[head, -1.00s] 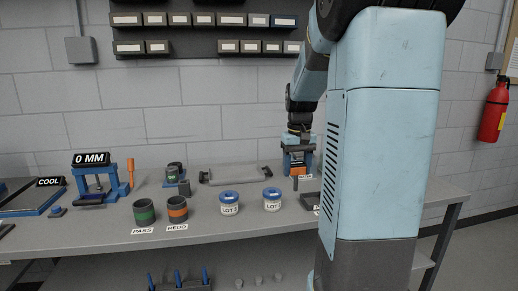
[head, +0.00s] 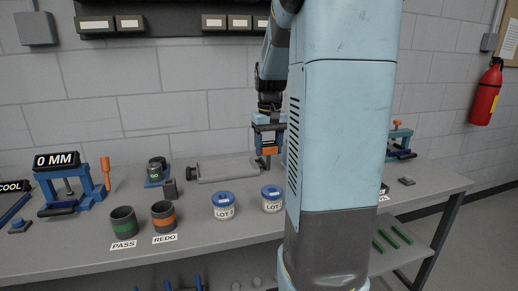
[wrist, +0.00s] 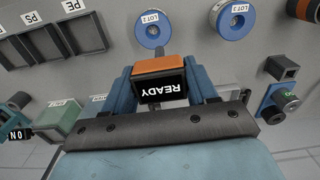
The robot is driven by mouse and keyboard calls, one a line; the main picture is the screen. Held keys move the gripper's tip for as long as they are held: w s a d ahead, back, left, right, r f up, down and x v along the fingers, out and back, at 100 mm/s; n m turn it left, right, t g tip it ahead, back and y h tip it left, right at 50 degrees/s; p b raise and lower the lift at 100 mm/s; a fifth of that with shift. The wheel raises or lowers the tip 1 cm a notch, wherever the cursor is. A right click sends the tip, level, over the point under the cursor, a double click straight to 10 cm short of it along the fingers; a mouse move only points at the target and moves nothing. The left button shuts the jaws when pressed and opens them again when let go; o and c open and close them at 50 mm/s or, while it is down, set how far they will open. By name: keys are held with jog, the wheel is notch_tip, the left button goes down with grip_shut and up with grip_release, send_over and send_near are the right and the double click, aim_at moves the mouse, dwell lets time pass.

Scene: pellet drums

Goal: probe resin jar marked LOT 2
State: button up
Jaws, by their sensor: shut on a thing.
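My gripper (head: 268,140) is shut on an orange handheld probe (wrist: 160,68) with a dark screen reading READY. The probe hangs tip down behind the right blue-lidded jar in the head view. Two white resin jars with blue lids stand on the bench: the left jar (head: 223,207) and the right jar (head: 272,199).
A green-banded PASS cup (head: 123,222) and an orange-banded REDO cup (head: 163,216) stand left of the jars. A grey tray-like fixture (head: 225,169) lies behind. A 0 MM press (head: 70,188) stands at the left. My arm column hides part of the bench.

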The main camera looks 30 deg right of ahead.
jog(key=shift+s+d, duration=0.2)
jog(key=shift+d, duration=0.25)
jog(key=shift+s, duration=0.2)
jog(key=shift+f, duration=0.2)
jog(key=shift+s+f, duration=0.15)
jog(key=shift+f, duration=2.55)
jog(key=shift+f, duration=0.1)
jog(key=shift+f, duration=2.95)
dwell(0.4)
jog(key=o, duration=1.2)
jog(key=shift+c, duration=0.2)
